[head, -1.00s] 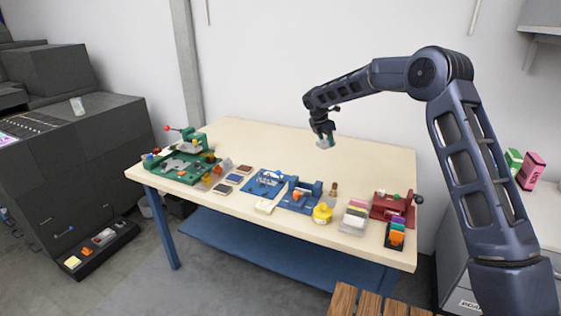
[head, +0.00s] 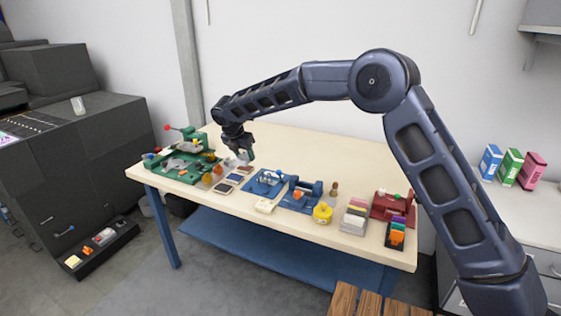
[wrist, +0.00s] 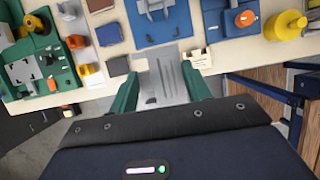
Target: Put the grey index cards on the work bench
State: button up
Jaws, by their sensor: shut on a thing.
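My gripper (head: 245,156) is above the left part of the work bench (head: 300,150). In the wrist view its two green fingers (wrist: 160,88) are shut on a flat grey thing, which I take to be the grey index cards (wrist: 161,82). The cards show pale grey with darker streaks, and their lower end is hidden behind the gripper body. In the head view the fingers mostly hide them. I cannot tell exactly how high they are above the bench top.
A green fixture (head: 180,165) stands at the bench's left end, beside several small coloured blocks and dark squares (head: 222,188). The back half of the bench is clear.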

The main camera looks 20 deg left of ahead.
aim_at(248, 201)
jog(key=shift+s+a+f, duration=0.2)
jog(key=shift+s, duration=0.15)
notch_tip(248, 201, down, 20)
jog(key=shift+r, duration=0.2)
jog(key=shift+f, duration=0.1)
jog(key=o, duration=1)
jog(key=shift+c, duration=0.2)
jog(key=v, duration=1.2)
